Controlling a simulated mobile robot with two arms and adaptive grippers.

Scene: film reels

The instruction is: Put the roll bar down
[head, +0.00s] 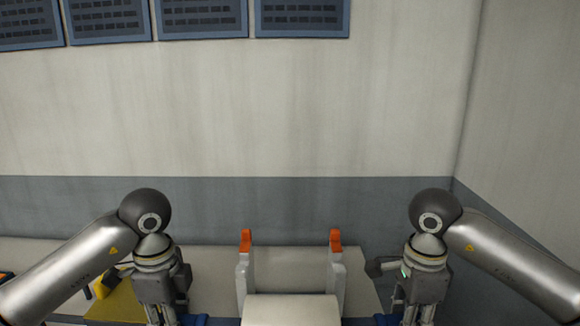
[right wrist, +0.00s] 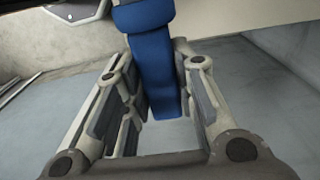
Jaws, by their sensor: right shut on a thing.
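The blue roll bar (right wrist: 150,65) runs between the fingers of my right gripper (right wrist: 158,95) in the right wrist view. My right gripper is shut on it. In the head view, small blue parts show at the bottom edge beside my right gripper (head: 414,316) and beside my left gripper (head: 162,316); the middle is hidden behind a pale block. My left gripper's fingertips are cut off by the frame edge, so its jaws cannot be judged. Two pale uprights with orange tips, the left upright (head: 245,275) and the right upright (head: 336,272), stand between the grippers.
The pale block (head: 291,310) sits low between the uprights. A yellow surface (head: 118,305) and a small yellow and black object (head: 101,288) lie at the left by my left arm. A wall (head: 230,205) stands behind, with a corner at the right.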

